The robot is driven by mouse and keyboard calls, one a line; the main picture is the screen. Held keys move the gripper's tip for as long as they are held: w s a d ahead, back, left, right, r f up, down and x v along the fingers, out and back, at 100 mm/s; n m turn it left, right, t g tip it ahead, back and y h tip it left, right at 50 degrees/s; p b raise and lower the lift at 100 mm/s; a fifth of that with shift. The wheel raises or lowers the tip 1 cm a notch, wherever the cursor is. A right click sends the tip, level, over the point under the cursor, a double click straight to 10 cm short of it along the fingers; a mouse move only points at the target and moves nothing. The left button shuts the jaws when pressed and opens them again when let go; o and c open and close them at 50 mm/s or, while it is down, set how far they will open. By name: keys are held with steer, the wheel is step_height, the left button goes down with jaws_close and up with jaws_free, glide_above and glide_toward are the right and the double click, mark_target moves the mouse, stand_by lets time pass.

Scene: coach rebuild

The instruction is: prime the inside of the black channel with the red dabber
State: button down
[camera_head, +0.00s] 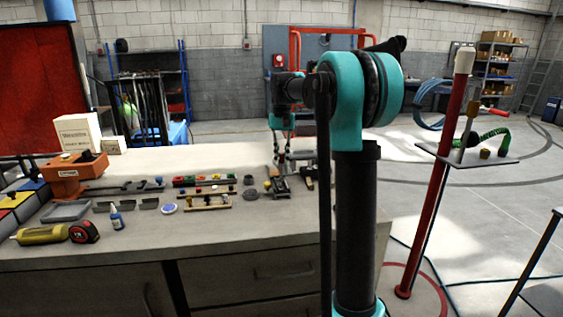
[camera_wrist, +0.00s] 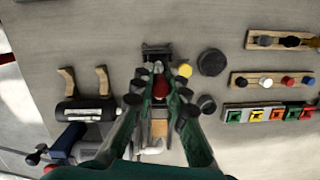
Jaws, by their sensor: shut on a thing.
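My gripper (camera_wrist: 160,84) is over the bench, its green fingers closed around the red dabber, whose red part (camera_wrist: 160,89) shows between the fingertips in the wrist view. In the head view my gripper (camera_head: 283,160) hangs over the right part of the bench; the dabber cannot be made out there. A dark piece (camera_wrist: 157,50), which looks like the black channel, lies just past the fingertips; it shows in the head view (camera_head: 280,195) below the gripper. I cannot tell whether the dabber touches it. The inside of the channel is not clear.
A black disc (camera_wrist: 211,62) and a small yellow cap (camera_wrist: 184,69) sit close beside the fingertips. Wooden racks (camera_wrist: 241,80) lie to the right in the wrist view. Two tan hooks on a black holder (camera_wrist: 85,111) stand left. An orange machine (camera_head: 75,176) stands at the bench's left.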

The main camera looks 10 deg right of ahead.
steer(key=shift+r, duration=2.3)
